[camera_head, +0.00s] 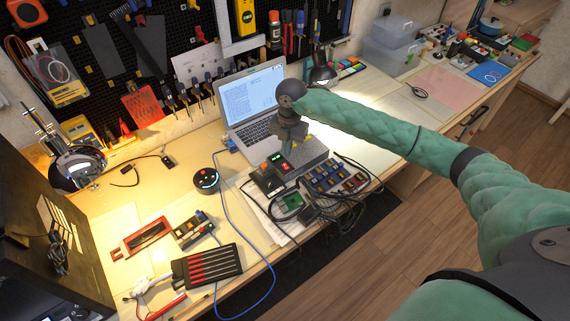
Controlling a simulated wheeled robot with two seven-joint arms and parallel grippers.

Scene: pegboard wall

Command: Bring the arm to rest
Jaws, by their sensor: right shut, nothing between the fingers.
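My right arm (385,130) in its green sleeve reaches in from the lower right across the workbench. My right gripper (287,147) points down at its end, shut and empty. In the picture it overlaps the grey power-supply box (312,155), in front of the laptop. I cannot tell whether the fingertips touch the box. My left gripper and left arm are not in view.
A laptop (262,92) stands open behind the gripper. A round speaker (206,181), cables and circuit boards (335,178) lie around it. A tool-hung pegboard (110,60) rises behind. The pink mat (450,88) is mostly clear. Wooden floor (400,245) lies in front.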

